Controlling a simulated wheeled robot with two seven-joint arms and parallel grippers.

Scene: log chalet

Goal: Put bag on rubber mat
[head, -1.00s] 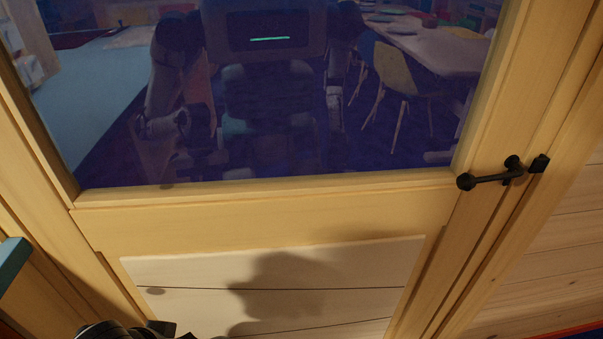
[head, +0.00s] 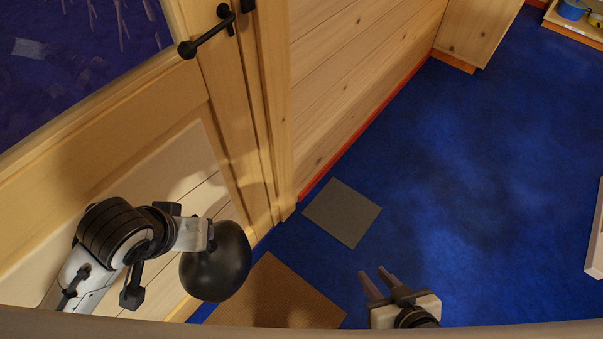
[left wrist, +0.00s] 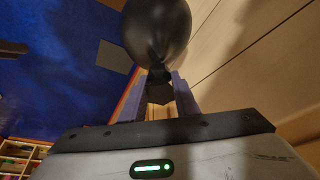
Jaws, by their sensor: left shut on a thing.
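A round, shiny black bag (head: 215,265) hangs from my left gripper (head: 208,235) at the lower left of the head view. In the left wrist view the fingers of my left gripper (left wrist: 160,92) are shut on the narrow neck of the bag (left wrist: 157,30). A grey square mat (head: 342,212) lies on the blue floor beside the wall. A brown mat (head: 275,295) lies nearer me, partly hidden behind the bag. I cannot tell by material which one is rubber. The grey mat also shows in the left wrist view (left wrist: 115,57). My right gripper (head: 378,284) is open and empty above the floor.
A wooden door with a glass pane and black handle (head: 207,35) stands at the left, close to my left arm. A plank wall (head: 350,70) runs behind the grey mat. A white object (head: 596,240) stands at the right edge. The blue floor (head: 480,170) between is clear.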

